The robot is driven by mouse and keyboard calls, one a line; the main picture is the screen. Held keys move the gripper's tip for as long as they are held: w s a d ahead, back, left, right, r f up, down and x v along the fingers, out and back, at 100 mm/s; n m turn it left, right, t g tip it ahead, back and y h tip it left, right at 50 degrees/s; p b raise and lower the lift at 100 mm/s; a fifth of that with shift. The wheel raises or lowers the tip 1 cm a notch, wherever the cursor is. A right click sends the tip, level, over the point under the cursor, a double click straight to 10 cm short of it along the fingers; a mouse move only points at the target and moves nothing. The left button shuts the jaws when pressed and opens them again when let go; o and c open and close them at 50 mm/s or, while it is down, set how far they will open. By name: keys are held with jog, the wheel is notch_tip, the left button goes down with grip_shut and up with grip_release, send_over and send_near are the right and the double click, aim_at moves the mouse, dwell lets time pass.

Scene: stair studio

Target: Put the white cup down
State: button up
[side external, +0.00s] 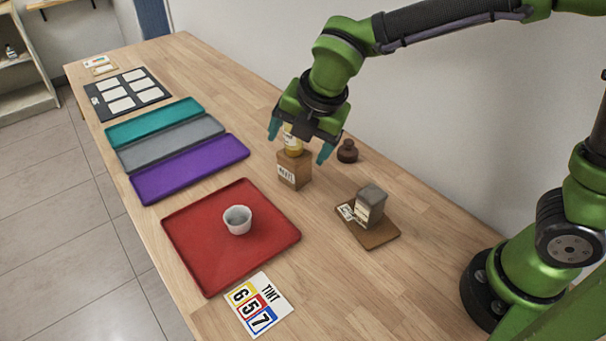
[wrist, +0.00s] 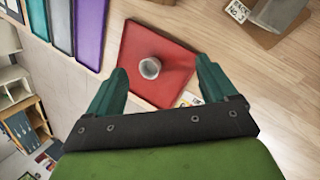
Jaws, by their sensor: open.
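The white cup (side external: 237,220) stands upright on the red tray (side external: 200,254), a little right of the tray's middle. In the wrist view the cup (wrist: 150,68) shows on the red tray (wrist: 135,38), seen between the fingers but farther off. My gripper (side external: 300,146) is open, with its teal fingers spread. In the side view it is up and to the right of the cup, over a wooden box (side external: 294,170) with a yellow-labelled bottle (side external: 292,141). The gripper is apart from the cup. I cannot tell whether it touches the bottle.
Purple (side external: 190,170), grey (side external: 171,143) and teal (side external: 153,122) trays lie beyond the red one. A number card (side external: 258,304) lies near its front corner. A wooden board (side external: 380,236) with a grey-topped block (side external: 371,203) and a dark brown knob-like object (side external: 347,151) stand at right.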

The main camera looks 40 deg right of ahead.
jog(key=s+d+r+m+t+y, duration=0.1)
jog(key=s+d+m, duration=0.6)
jog(key=m, duration=0.7)
jog(key=s+d+r+m+t+y, duration=0.1)
jog(key=s+d+r+m, duration=0.3)
jog(key=m, duration=1)
jog(key=s+d, duration=0.3)
jog(key=shift+s+d, duration=0.25)
jog(key=shift+s, duration=0.15)
